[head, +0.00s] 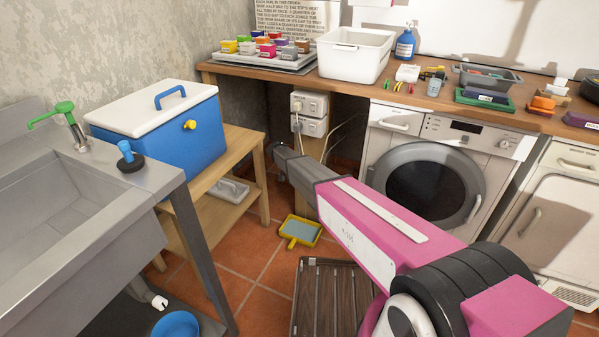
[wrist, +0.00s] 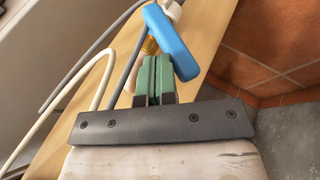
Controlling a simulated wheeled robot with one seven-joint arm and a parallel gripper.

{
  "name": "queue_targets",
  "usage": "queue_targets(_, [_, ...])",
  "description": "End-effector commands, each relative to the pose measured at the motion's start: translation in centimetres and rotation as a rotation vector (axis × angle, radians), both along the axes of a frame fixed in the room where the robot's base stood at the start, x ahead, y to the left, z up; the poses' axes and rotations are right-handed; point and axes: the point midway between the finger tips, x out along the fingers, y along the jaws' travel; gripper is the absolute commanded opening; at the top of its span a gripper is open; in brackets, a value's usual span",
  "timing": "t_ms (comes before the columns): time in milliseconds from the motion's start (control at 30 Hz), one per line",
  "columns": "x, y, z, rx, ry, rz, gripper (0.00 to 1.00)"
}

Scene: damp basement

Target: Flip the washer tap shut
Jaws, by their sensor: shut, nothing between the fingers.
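The washer tap shows in the wrist view as a blue lever (wrist: 171,42) with a bit of brass body (wrist: 150,46) behind it. The lever lies slantwise, from upper left to lower right. My gripper (wrist: 155,60) has green fingers pressed together, with nothing between them. Its tips are just left of the lever's lower part, very close; I cannot tell whether they touch. The fingers hide part of the tap body. In the head view my arm reaches under the counter beside the washing machine (head: 425,185); the tap and fingertips cannot be made out there.
Grey (wrist: 85,58) and white (wrist: 96,97) hoses run left of my fingers, by a wooden board (wrist: 208,30). In the head view, sockets (head: 309,104) sit above my arm's end. A blue cooler (head: 165,135) stands left; a yellow dustpan (head: 300,231) lies on the floor.

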Motion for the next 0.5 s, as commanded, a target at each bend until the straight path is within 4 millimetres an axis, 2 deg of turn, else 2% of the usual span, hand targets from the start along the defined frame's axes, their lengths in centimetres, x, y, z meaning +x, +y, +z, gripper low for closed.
queue_targets(100, [0.4, 0.8, -0.7, -0.079, 0.03, 0.002, 0.0])
queue_targets(333, [0.7, 1.7, -1.6, -0.071, 0.027, 0.001, 0.0])
queue_targets(500, [0.5, 1.5, -1.5, -0.069, 0.026, 0.001, 0.0])
